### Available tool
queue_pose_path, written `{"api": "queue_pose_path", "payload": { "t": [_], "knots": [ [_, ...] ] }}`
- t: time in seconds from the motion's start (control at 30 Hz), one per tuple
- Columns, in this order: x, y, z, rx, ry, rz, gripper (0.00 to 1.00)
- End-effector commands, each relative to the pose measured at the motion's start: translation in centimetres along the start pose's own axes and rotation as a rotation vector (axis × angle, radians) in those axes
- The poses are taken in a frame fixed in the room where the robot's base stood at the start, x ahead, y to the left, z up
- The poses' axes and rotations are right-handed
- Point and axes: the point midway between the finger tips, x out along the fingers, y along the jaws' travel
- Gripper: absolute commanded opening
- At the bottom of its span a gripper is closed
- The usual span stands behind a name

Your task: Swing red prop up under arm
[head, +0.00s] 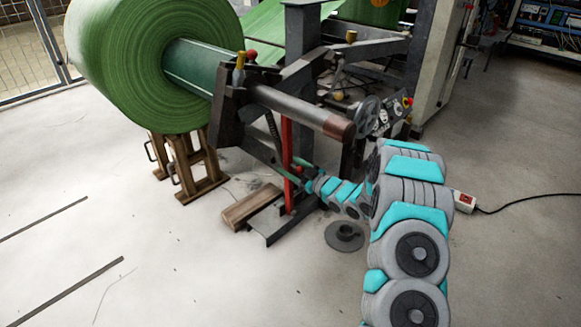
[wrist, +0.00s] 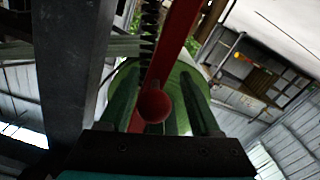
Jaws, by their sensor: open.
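The red prop (head: 287,165) stands near upright beneath the dark unwind arm (head: 265,105), beside the green roll. In the wrist view the red prop (wrist: 176,45) runs down between my fingers and shows a round red knob (wrist: 155,106) at its near end. My gripper (wrist: 165,95) is open, with one green finger on each side of the prop. In the head view my gripper (head: 306,184) is small, low beside the prop; its fingertips are hard to make out there. I cannot tell whether the fingers touch the prop.
A big green roll (head: 125,60) sits on the shaft (head: 310,110), with wooden trestles (head: 190,165) below it. A wooden block (head: 250,207) and a grey disc (head: 344,236) lie on the floor near the prop's foot. A socket box (head: 464,201) with cable lies right. The left floor is mostly free.

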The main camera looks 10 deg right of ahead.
Motion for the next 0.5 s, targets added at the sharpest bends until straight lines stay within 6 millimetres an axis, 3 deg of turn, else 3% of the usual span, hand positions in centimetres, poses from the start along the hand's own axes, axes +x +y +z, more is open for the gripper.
{"api": "queue_pose_path", "payload": {
  "t": [0.17,0.5],
  "knots": [
    [-0.9,0.1,0.0,0.002,-0.002,0.001,0.64],
    [-5.9,0.1,0.0,0.000,-0.003,0.001,0.64]
  ]
}}
